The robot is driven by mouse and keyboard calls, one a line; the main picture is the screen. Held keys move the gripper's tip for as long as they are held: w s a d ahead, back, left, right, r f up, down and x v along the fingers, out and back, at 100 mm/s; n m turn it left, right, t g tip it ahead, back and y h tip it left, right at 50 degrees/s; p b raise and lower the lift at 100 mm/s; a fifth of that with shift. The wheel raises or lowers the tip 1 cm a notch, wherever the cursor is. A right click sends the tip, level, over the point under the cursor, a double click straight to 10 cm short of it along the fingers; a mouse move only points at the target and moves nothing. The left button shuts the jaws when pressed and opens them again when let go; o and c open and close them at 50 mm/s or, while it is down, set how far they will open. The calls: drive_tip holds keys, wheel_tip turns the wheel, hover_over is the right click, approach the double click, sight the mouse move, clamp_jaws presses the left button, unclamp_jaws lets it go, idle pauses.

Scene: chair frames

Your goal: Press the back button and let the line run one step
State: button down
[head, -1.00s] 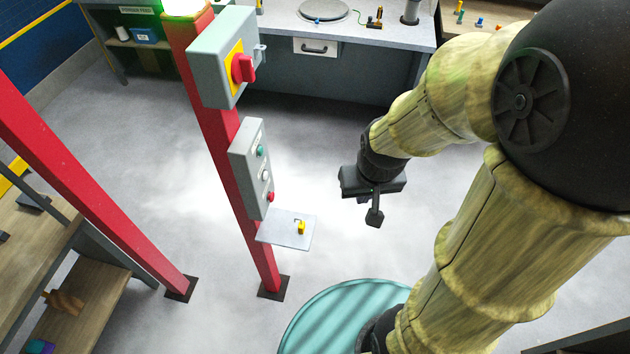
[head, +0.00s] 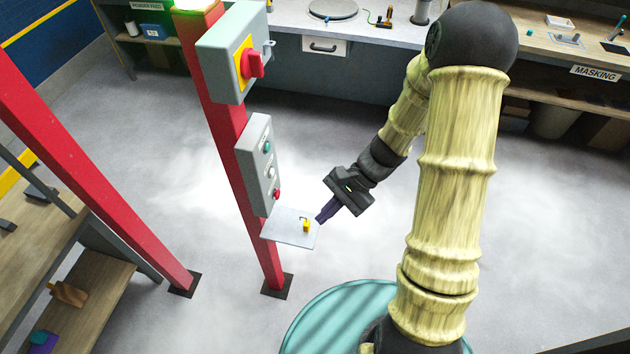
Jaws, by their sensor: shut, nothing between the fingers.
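A grey button box (head: 252,165) is fixed to the red post (head: 258,235). It carries a green button (head: 267,146), a white button (head: 270,171) and a red button (head: 276,194) in a column. I cannot read any label that tells which one is the back button. My gripper (head: 322,216) is shut and empty. Its dark purple-looking fingers point down and left, just right of the small plate below the box. In the picture its tips lie right of and a little below the red button, apart from the box.
A small grey plate (head: 281,232) sticks out from the post, with a yellow piece (head: 306,226) on it. Above the button box is a grey switch box (head: 223,62) with a red rotary handle (head: 254,64). A second red post (head: 90,190) stands left. Open floor lies behind.

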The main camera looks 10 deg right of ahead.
drive_tip(key=w+f+m+t+y, duration=0.3)
drive_tip(key=w+m+t+y, duration=0.1)
drive_tip(key=w+m, duration=0.2)
drive_tip(key=w+a+f+m+t+y, duration=0.1)
drive_tip(key=w+f+m+t+y, duration=0.2)
drive_tip(key=w, duration=0.5)
drive_tip(key=m+t+y, duration=0.1)
drive_tip(key=m+t, duration=0.1)
drive_tip(key=m, duration=0.1)
drive_tip(key=shift+m+t+y, duration=0.3)
drive_tip(key=shift+s+r, duration=0.1)
drive_tip(key=shift+s, duration=0.05)
